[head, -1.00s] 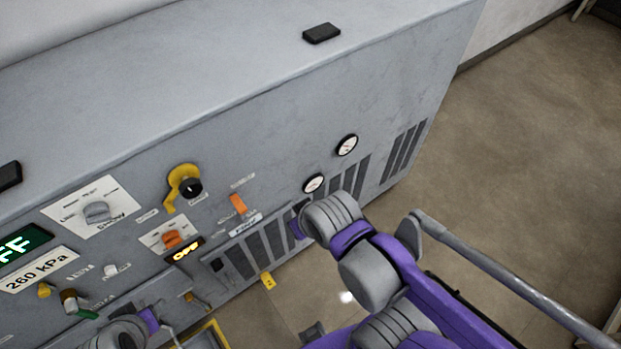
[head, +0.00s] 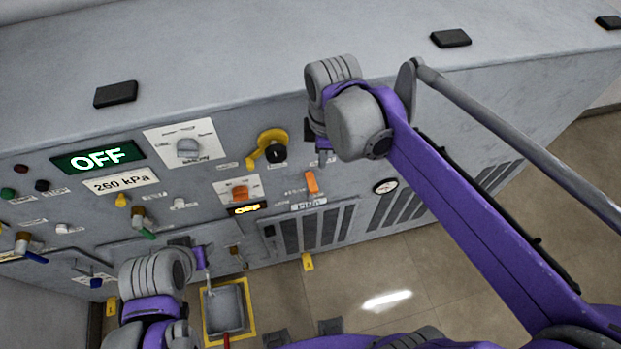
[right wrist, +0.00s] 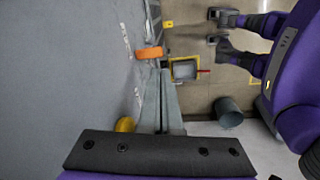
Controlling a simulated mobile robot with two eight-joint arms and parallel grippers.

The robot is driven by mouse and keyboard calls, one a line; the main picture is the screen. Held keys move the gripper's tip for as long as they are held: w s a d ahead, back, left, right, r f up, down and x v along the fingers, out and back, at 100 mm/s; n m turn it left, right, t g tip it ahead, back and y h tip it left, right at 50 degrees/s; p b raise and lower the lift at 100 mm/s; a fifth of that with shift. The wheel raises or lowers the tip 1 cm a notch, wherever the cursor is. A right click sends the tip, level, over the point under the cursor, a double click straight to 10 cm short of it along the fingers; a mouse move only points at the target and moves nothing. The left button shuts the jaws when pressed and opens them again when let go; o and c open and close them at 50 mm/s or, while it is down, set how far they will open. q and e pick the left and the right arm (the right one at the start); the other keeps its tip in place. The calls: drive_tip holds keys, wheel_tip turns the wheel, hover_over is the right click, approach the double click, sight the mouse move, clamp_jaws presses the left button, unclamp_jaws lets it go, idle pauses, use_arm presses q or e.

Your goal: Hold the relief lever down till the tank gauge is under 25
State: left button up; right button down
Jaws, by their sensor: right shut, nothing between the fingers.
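An orange lever (head: 312,182) sticks out of the grey machine front; its label is too small to read, so I cannot confirm it is the relief lever. It also shows in the right wrist view (right wrist: 150,53). My right gripper (head: 325,160) is shut and empty, just above the lever in the head view. Its fingertips (right wrist: 163,72) appear close to the lever; contact is unclear. A round white gauge (head: 385,187) is on the machine to the right; its reading is illegible. My left gripper (head: 204,262) is low at the left, its jaws unclear.
A green display (head: 98,158) reads OFF above a 260 kPa plate (head: 121,180). A yellow-backed black knob (head: 275,153) and an orange switch (head: 240,193) are left of the lever. A grey tray (head: 225,308) stands on the floor below. Open floor lies right of the machine.

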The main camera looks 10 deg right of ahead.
sight(313, 188)
use_arm(q)
drive_tip(key=shift+f, duration=0.1)
use_arm(e)
drive_tip(key=w+n, duration=0.1)
drive_tip(key=w+a+n, duration=0.1)
drive_tip(key=shift+a+r+n+g, duration=0.25)
drive_tip(key=shift+r+n+g, duration=0.1)
drive_tip(key=shift+n+g, duration=0.05)
drive_tip(key=shift+f, duration=0.15)
wheel_tip(313, 188, down, 14)
drive_tip(key=shift+w+r+b, duration=0.1)
drive_tip(key=shift+w+b, duration=0.05)
drive_tip(key=shift+b, duration=0.25)
use_arm(q)
drive_tip(key=shift+s+f, duration=0.15)
drive_tip(key=shift+f, duration=0.3)
drive_tip(key=shift+f, duration=0.1)
